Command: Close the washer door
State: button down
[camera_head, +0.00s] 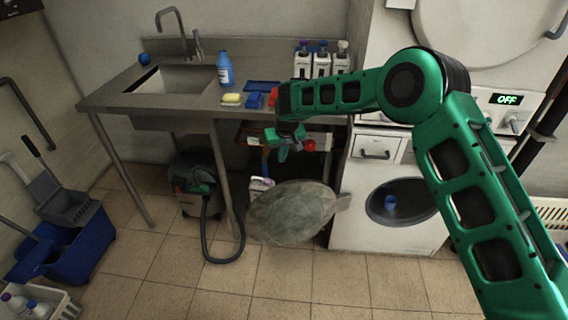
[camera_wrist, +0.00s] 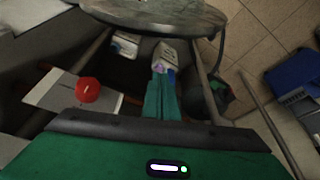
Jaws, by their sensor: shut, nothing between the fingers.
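The washer (camera_head: 350,238) is a white front-loader at the right with a dark round opening. Its door (camera_head: 292,212) is a large round grey-green disc, swung open to the left of the washer and standing out from the front. A small blue item (camera_head: 390,202) shows in the opening. My gripper (camera_head: 283,155) is above the door, in front of the table's underside, apart from the door. In the wrist view the green fingers (camera_wrist: 161,97) are together and empty, and the door (camera_wrist: 155,13) shows at the top edge. The door's latch side cannot be told.
A metal sink table (camera_head: 180,98) stands left of the washer, holding a blue bottle (camera_head: 224,68), sponges and white bottles. Below it are a vacuum cleaner (camera_head: 196,190) and a low shelf. A blue mop bucket (camera_head: 60,250) stands far left. The tiled floor in front is clear.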

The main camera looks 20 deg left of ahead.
jog(key=x, duration=0.9)
jog(key=shift+s+d+r, duration=0.1)
jog(key=shift+s+d, duration=0.5)
jog(key=shift+s, duration=0.25)
jog(key=shift+s+d+r, duration=0.1)
jog(key=shift+s+d, duration=0.45)
jog(key=shift+s, duration=0.35)
